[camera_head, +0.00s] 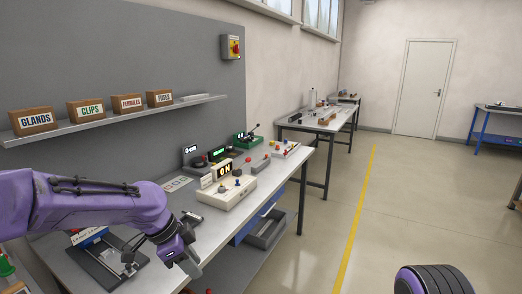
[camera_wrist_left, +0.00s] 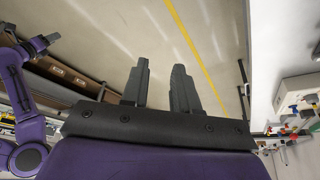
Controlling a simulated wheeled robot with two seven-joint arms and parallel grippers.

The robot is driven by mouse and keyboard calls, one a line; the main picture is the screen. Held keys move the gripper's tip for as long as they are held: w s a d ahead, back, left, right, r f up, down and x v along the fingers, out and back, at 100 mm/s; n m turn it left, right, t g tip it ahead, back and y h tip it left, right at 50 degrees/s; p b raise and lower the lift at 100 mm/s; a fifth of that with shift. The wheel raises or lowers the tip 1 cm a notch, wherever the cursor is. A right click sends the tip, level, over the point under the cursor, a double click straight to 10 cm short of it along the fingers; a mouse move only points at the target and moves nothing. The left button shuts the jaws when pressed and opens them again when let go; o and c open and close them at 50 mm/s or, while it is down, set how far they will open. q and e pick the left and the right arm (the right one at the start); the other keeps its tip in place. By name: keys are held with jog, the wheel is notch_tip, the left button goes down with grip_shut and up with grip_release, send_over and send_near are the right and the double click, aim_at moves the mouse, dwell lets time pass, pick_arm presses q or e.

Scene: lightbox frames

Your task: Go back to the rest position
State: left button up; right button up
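My purple left arm comes in from the left in the head view, and its gripper (camera_head: 191,264) hangs over the front edge of the workbench (camera_head: 165,279). In the left wrist view the gripper (camera_wrist_left: 160,68) shows two dark fingers standing apart, with nothing between them and the floor beyond. A dark, ribbed purple part of my body shows at the bottom right of the head view.
A beige control box (camera_head: 228,191) with an ON display stands on the bench. Labelled bins, including CLIPS (camera_head: 86,109), sit on a shelf (camera_head: 115,119). Floor right of the yellow line (camera_head: 357,225) is mostly clear.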

pick_arm(q)
jog(key=w+a+f+n+t+y, duration=0.25)
jog(key=w+f+n+t, duration=0.3)
jog(key=n, duration=0.55)
jog(key=s+a+f+n+t+y, duration=0.1)
jog(key=s+a+f+n, duration=0.25)
jog(key=f, duration=0.35)
jog(key=s+a+f+n+t+y, duration=0.1)
jog(key=s+a+f+n+y, duration=0.1)
jog(key=s+a+f+n, duration=0.3)
jog(key=s+a+f+g, duration=0.1)
jog(key=s+f+g, duration=0.1)
jog(key=s+f, duration=0.4)
jog(key=s+a+f+n+g+y+b, duration=0.1)
jog(key=s+f, duration=0.5)
jog(key=s, duration=0.7)
jog(key=s+a+f+g+y+b, duration=0.1)
jog(key=s+f+g, duration=0.1)
jog(key=s+f, duration=0.4)
jog(key=s, duration=0.4)
jog(key=shift+g, duration=0.35)
pick_arm(e)
jog(key=shift+w+f, duration=0.2)
jog(key=shift+f, duration=0.8)
pick_arm(q)
jog(key=shift+n, duration=0.25)
